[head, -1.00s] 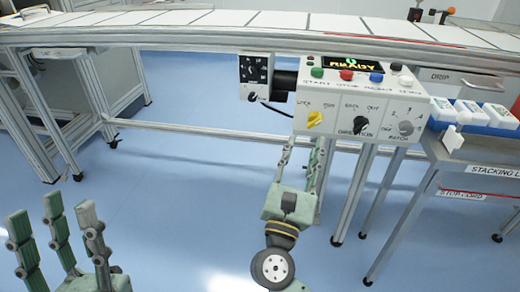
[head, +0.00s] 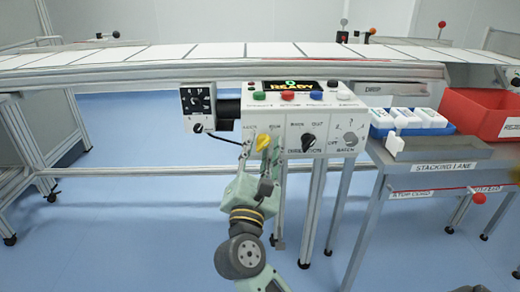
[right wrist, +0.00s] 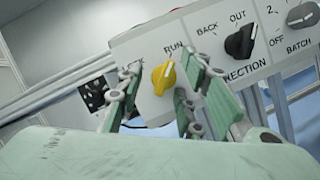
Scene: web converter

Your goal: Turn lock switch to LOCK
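The lock switch is a yellow knob (head: 263,143) on the grey control panel (head: 330,122), between the LOCK and RUN labels. Its pointer looks turned up and right, toward RUN. The knob also shows in the right wrist view (right wrist: 163,77). My right gripper (head: 262,160) is just in front of the panel, below and around the knob. In the right wrist view its fingers (right wrist: 163,98) are spread, with the knob visible between them. I see gaps beside the knob, so it does not look gripped. My left gripper is out of view.
The black direction knob (head: 308,142) is close to the right of the fingers. A black switch box (head: 197,105) is to the left. Coloured buttons run along the panel top, under the READY display (head: 289,86). The stacking lane table (head: 440,155) stands to the right.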

